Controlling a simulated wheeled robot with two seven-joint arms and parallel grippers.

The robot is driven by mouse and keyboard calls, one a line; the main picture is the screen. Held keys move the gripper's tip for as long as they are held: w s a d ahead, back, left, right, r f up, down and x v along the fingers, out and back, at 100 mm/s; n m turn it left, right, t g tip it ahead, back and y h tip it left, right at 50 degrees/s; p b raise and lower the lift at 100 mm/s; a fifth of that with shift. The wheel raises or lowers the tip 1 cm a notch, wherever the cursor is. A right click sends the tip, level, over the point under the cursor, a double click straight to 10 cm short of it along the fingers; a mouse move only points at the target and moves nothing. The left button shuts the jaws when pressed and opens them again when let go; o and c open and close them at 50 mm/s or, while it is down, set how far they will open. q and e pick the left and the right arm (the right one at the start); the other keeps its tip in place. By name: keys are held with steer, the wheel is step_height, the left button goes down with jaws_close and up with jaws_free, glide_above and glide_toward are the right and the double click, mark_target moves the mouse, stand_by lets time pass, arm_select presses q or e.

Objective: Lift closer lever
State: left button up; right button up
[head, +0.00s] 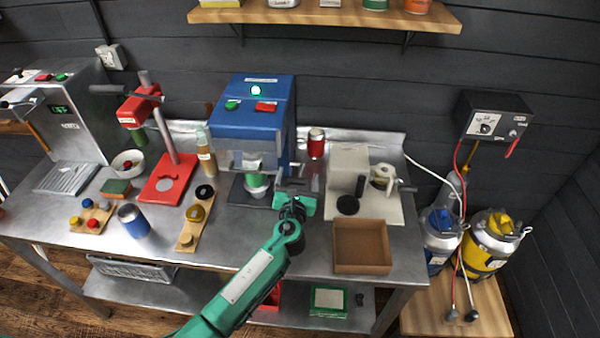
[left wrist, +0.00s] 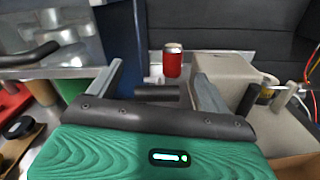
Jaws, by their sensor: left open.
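The blue closer machine (head: 248,112) stands at the back middle of the steel bench, with a green-lit button on top and a cup under its head. My left gripper (head: 296,178) is at its lower right side, open. In the left wrist view, the gripper (left wrist: 157,88) shows two spread fingers. A dark, bar-like piece, probably the closer lever's handle (left wrist: 157,93), lies crosswise between them; I cannot tell whether it touches them. In the head view the gripper largely hides this spot. My right gripper is in neither view.
A red can (head: 316,143) stands behind the gripper. A beige machine (head: 350,160) stands to the right, with an empty brown box (head: 362,247) in front of it. A red press (head: 165,180) and a wooden strip (head: 190,228) with round pieces are to the left.

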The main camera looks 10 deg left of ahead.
arm_select(q)
steer(key=shift+s+a+r+p, duration=0.15)
steer(key=shift+s+r+p, duration=0.35)
steer(key=shift+s+p, duration=0.2)
steer(key=s+r+p, duration=0.4)
steer(key=s, duration=0.4)
steer(key=shift+s+d+r, duration=0.2)
steer(key=shift+s+r, duration=0.2)
steer(key=s+b, duration=0.5)
steer(key=s, duration=0.8)
steer(key=shift+s, duration=0.4)
